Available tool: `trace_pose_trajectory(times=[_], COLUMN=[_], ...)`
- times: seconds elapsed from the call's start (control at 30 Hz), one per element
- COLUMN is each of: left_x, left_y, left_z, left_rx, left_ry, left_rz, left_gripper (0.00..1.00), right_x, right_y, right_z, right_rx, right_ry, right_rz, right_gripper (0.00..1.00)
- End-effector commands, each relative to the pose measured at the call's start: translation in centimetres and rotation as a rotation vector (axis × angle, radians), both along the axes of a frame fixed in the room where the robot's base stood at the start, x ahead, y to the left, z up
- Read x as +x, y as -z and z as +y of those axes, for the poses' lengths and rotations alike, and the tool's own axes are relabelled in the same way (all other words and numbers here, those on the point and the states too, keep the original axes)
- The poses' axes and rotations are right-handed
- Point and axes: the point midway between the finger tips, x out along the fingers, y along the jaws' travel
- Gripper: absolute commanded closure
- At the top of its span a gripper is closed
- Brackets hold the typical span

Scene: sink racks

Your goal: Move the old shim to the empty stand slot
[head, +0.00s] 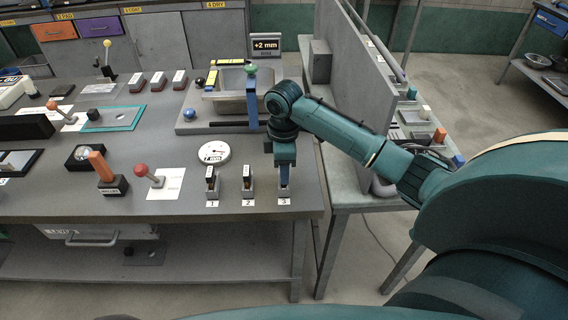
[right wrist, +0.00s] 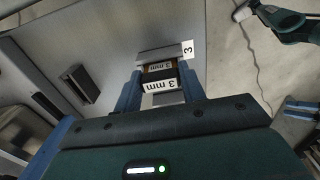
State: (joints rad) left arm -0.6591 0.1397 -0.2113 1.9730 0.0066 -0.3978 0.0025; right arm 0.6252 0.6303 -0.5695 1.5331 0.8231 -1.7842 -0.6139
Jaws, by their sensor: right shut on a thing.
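My right gripper (head: 284,184) points straight down at the stand slot labelled 3, at the right front of the bench. In the right wrist view its blue fingers are shut on a shim (right wrist: 158,85) marked "3 mm". The shim sits at the grey slot 3 stand (right wrist: 150,54); I cannot tell how deep it is in the slot. In the head view the fingers hide most of the shim and stand. The slot 1 stand (head: 212,194) and slot 2 stand (head: 248,192) each hold an upright shim. My left gripper is not in the head view.
A grey fixture (head: 215,127) with a blue clamp post (head: 252,98) stands behind. A display (head: 265,45) reads "+2 mm". A white disc (head: 214,152), a red-knobbed lever (head: 142,170) and an orange-handled switch (head: 98,166) lie left. A grey partition (head: 350,80) rises right of the bench.

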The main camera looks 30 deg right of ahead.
Motion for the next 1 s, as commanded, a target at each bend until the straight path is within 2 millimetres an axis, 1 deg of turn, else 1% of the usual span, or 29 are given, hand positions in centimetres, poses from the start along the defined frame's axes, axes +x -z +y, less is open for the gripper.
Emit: trace_pose_trajectory(times=[0.37, 0.4, 0.6, 0.67, 0.7, 1.0], left_x=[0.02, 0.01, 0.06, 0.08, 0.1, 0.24], left_y=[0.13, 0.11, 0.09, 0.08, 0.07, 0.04], left_z=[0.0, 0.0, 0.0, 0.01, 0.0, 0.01], left_rx=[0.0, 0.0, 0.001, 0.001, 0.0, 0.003], left_ry=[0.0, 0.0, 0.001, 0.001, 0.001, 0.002], left_rz=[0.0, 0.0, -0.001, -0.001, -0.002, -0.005], left_gripper=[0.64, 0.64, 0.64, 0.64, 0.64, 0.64], right_x=[-0.05, -0.02, -0.02, -0.02, -0.02, -0.02], right_y=[1.0, 0.94, 0.91, 0.9, 0.9, 0.91], right_z=[0.0, 0.0, 0.01, 0.01, 0.01, 0.01], right_rx=[0.0, 0.0, 0.0, 0.0, 0.0, 0.0], right_ry=[0.0, 0.0, 0.0, 0.0, 0.0, 0.0], right_rz=[0.001, 0.001, 0.001, 0.0, 0.0, 0.001], right_gripper=[0.83, 0.57, 0.4, 0.35, 0.34, 0.34])
